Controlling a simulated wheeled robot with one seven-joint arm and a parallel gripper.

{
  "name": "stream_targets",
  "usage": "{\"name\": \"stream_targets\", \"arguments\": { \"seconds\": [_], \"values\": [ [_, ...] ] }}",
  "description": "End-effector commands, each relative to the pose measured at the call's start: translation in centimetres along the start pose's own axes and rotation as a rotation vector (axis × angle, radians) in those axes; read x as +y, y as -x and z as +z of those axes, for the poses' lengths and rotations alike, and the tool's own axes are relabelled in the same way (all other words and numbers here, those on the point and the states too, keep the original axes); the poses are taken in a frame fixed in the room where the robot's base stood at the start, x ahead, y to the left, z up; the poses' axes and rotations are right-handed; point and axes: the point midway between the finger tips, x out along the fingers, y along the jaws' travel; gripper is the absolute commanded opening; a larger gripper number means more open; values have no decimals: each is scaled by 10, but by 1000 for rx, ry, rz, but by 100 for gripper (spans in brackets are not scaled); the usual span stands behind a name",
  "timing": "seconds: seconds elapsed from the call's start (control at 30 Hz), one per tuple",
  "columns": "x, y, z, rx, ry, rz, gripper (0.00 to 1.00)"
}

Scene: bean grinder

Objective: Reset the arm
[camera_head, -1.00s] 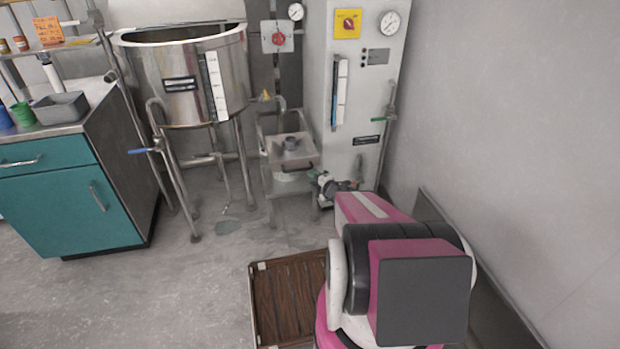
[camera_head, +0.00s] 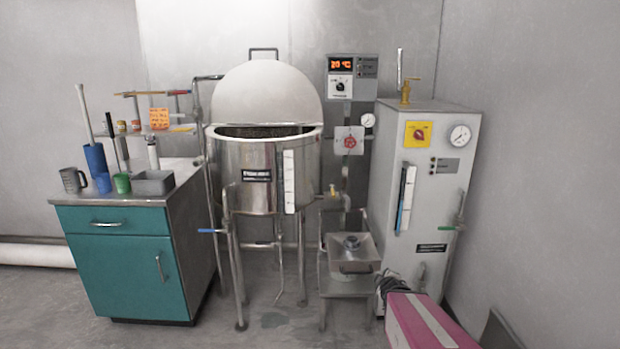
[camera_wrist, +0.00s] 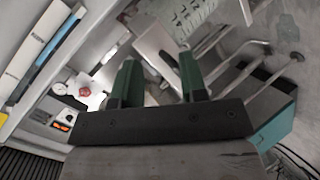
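My gripper (camera_wrist: 160,76) shows in the wrist view, with its two green fingers apart and nothing visible between them. Beyond the fingers, the wrist view shows the tall cabinet's side at the left and steel pipes and legs at the right, strongly tilted. In the head view only a pink and white part of my arm (camera_head: 428,322) shows at the bottom right; my gripper is outside that view.
A steel kettle (camera_head: 245,170) with a raised lid stands mid-left. A teal cabinet (camera_head: 125,270) bears cups and a tray (camera_head: 154,182). Floor is clear at the front left.

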Motion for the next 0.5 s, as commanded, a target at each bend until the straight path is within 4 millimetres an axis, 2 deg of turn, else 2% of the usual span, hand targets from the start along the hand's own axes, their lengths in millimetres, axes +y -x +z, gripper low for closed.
{"name": "stream_targets", "arguments": {
  "seconds": [0.13, 0.27, 0.5],
  "values": [
    [-4, 6, 6, -196, -221, -90, 39],
    [-18, 18, 7, -364, -413, -190, 39],
    [-51, 59, -15, -661, -720, -420, 39]
  ]
}}
